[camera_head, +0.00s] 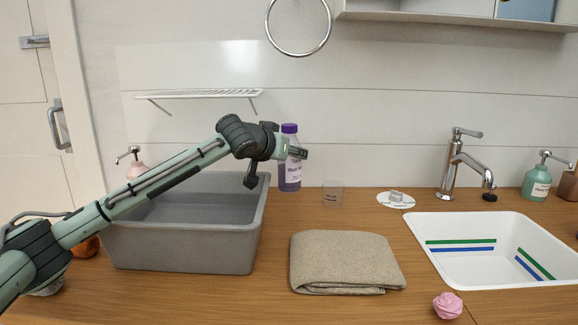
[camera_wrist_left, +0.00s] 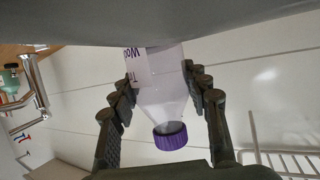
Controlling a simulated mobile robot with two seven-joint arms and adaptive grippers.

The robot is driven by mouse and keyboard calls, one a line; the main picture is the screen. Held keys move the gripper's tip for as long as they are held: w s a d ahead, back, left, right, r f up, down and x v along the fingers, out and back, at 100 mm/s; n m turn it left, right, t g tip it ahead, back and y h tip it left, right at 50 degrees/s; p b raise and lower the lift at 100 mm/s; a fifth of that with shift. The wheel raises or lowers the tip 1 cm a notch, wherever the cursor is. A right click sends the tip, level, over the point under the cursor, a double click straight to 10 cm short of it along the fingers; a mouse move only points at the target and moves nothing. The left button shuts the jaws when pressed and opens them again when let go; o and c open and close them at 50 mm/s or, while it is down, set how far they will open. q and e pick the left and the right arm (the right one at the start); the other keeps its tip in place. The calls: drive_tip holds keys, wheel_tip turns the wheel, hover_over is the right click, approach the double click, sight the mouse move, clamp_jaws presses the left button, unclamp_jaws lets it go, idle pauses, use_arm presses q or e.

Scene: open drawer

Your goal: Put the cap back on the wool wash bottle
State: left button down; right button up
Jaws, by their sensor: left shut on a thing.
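The wool wash bottle (camera_head: 290,178) stands upright at the back of the counter, with purple contents and a white label. A purple cap (camera_head: 289,128) sits at its top; how tightly it is seated cannot be told. My left gripper (camera_head: 299,152) is at the bottle's upper body and hides part of its label. In the left wrist view the bottle (camera_wrist_left: 165,95) appears inverted, with the ribbed purple cap (camera_wrist_left: 170,137) at its neck. The left fingers (camera_wrist_left: 162,78) lie along both sides of the bottle and are shut on it. My right gripper is not in view.
A grey basin (camera_head: 185,250) stands left of the bottle, under my left arm. A small clear cup (camera_head: 332,195) is just right of the bottle. A folded towel (camera_head: 345,262), a pink thing (camera_head: 447,305), a faucet (camera_head: 455,170) and a white sink (camera_head: 500,222) are farther right.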

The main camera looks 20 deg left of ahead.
sight(285, 165)
use_arm(q)
drive_tip(key=shift+f, duration=0.25)
drive_tip(key=f, duration=0.2)
drive_tip(key=shift+w+a+f, duration=0.1)
drive_tip(key=shift+w+f, duration=0.1)
drive_tip(key=shift+f, duration=0.35)
drive_tip(key=c, duration=0.8)
unclamp_jaws()
drive_tip(key=shift+o, duration=0.2)
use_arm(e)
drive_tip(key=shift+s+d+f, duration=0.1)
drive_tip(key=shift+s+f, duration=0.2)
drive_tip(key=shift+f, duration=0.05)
